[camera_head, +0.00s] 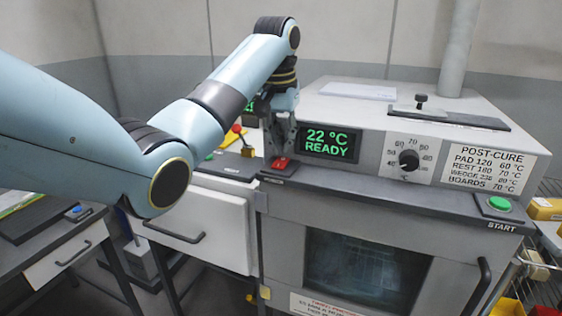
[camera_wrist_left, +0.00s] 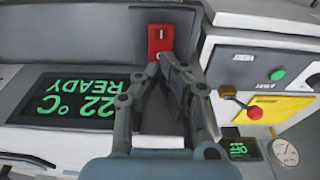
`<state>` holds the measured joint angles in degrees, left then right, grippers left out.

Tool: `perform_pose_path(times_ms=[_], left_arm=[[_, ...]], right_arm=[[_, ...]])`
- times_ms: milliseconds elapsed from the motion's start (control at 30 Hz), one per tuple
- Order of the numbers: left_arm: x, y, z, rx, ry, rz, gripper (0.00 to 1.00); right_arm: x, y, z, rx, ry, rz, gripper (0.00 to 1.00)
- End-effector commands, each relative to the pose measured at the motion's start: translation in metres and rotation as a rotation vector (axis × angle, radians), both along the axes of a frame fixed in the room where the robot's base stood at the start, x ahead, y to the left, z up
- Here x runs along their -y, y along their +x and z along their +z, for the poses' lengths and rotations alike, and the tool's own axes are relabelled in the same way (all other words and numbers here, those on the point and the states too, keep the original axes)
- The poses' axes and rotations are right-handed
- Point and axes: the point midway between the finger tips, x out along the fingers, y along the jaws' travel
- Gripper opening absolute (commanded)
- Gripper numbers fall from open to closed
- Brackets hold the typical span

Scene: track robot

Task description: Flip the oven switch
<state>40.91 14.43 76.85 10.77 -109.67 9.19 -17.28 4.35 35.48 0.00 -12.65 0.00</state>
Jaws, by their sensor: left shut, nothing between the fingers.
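The oven switch is a small red rocker (camera_head: 281,163) on a dark plate at the oven's front left, left of the green display (camera_head: 330,143) that reads 22 °C READY. My left gripper (camera_head: 280,154) points down at the switch, its fingers together and empty. The fingers hide a little of the switch. My right gripper is not in view.
The oven has a temperature dial (camera_head: 408,158), a green START button (camera_head: 499,203) and a windowed door (camera_head: 365,272) with a handle. A white drawer front (camera_head: 205,220) is below.

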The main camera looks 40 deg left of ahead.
Motion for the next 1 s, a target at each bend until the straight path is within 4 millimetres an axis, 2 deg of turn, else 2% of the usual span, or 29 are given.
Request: perform_pose_path(times_ms=[1000], left_arm=[[0.0001, 0.0001, -0.0086, 0.000, 0.000, 0.000, 0.00]], right_arm=[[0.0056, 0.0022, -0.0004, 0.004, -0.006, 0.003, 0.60]])
